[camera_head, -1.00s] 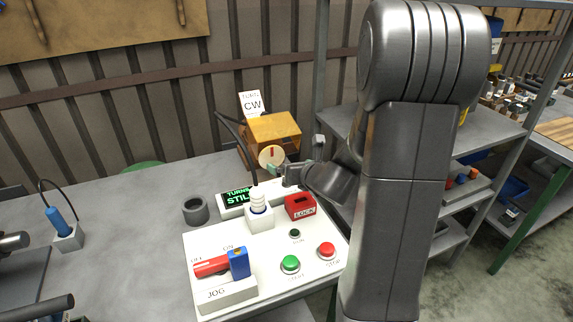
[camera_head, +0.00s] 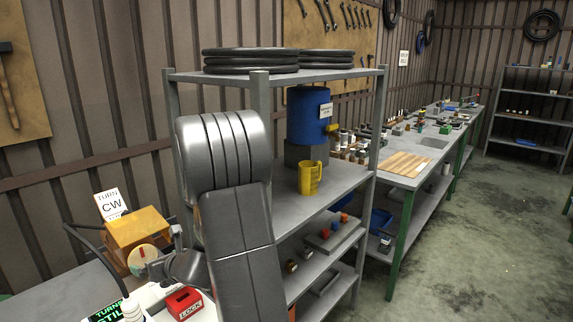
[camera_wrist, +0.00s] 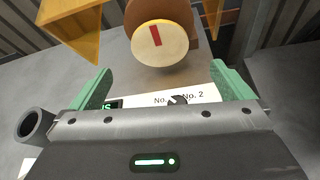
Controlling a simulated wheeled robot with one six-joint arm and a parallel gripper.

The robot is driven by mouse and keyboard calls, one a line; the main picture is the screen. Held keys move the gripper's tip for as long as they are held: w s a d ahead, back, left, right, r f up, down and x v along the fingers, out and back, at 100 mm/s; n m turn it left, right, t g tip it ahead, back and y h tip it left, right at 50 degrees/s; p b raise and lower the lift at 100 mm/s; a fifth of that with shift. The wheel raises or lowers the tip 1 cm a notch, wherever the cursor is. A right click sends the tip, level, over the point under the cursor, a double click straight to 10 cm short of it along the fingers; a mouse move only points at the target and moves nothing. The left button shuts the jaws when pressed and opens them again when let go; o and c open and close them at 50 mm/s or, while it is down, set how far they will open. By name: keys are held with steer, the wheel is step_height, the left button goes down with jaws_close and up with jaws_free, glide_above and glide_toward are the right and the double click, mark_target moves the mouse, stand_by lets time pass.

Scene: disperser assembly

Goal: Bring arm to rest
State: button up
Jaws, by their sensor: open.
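My gripper (camera_wrist: 165,85) is open, its two green fingers apart with nothing between them in the wrist view. The fingertips are too small to make out there. The white panel (camera_head: 205,308) with the red LOCK block (camera_head: 184,302) lies below the wrist.
A grey shelf unit (camera_head: 345,190) stands right behind my arm, bearing a blue drum (camera_head: 308,115) and a yellow jug (camera_head: 310,178). A grey cup (camera_wrist: 36,124) stands at the left in the wrist view. Open floor (camera_head: 450,215) lies to the right.

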mark_target(145, 258)
steer(key=x, duration=0.8)
steer(key=shift+p, duration=0.4)
steer(key=b+v, duration=0.1)
steer(key=v, duration=1.2)
steer(key=p+x, duration=0.1)
steer(key=x, duration=1.2)
steer(key=shift+w+a, duration=0.1)
steer(key=shift+a, duration=0.05)
steer(key=p, duration=0.3)
steer(key=shift+r+m+g, duration=0.2)
steer(key=shift+m+g, duration=0.1)
steer(key=shift+m, duration=0.1)
steer(key=m+y+p, duration=0.1)
steer(key=p, duration=0.4)
steer(key=m+g+y+p, duration=0.1)
steer(key=m+p, duration=0.1)
steer(key=p, duration=0.3)
steer(key=shift+w+d+f, duration=0.1)
steer(key=shift+w+d, duration=0.05)
steer(key=shift+d, duration=0.15)
steer(key=shift+d+f, duration=0.15)
steer(key=shift+d, duration=0.2)
steer(key=b+v, duration=0.3)
steer(key=v, duration=0.8)
steer(key=shift+d, duration=0.1)
